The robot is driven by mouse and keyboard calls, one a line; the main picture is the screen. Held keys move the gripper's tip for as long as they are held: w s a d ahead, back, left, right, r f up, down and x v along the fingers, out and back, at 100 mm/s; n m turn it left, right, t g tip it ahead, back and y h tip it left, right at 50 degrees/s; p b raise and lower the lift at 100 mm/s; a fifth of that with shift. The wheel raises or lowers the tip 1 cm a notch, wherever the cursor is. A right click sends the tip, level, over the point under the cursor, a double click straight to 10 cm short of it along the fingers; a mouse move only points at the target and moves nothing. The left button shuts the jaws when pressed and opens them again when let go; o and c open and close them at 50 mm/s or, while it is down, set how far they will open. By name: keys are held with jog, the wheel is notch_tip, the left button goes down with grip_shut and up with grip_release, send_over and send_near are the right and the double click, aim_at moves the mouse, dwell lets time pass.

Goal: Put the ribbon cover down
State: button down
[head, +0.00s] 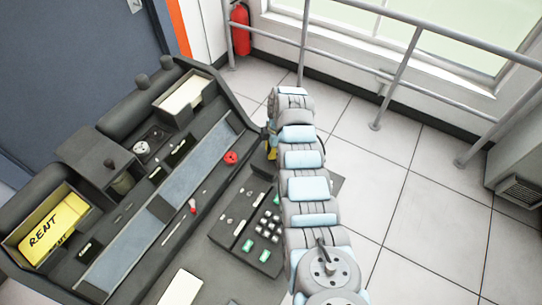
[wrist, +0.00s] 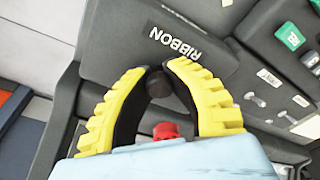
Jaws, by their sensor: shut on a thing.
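The ribbon cover (wrist: 190,50) is a dark grey panel with the word RIBBON in white, upside down in the wrist view. A small dark knob (wrist: 158,84) stands on it. My gripper (wrist: 160,76) has its yellow ribbed fingers shut on this knob, one finger on each side. In the head view my gripper (head: 272,152) shows only as a bit of yellow at the left of my arm. The cover is mostly hidden behind my arm there, and I cannot tell its exact tilt.
The dark machine (head: 190,160) has a red knob (head: 231,157) and a keypad (head: 268,228) near my arm. Railings (head: 400,70) run along the window. The tiled floor at the right is clear.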

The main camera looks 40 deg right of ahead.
jog(key=shift+w+d+f, duration=0.1)
jog(key=shift+w+f, duration=0.15)
jog(key=shift+f+b, duration=0.5)
jog(key=shift+f, duration=0.95)
jog(key=shift+f, duration=0.2)
jog(key=c, duration=1.1)
grip_release()
jog(key=shift+o, duration=0.2)
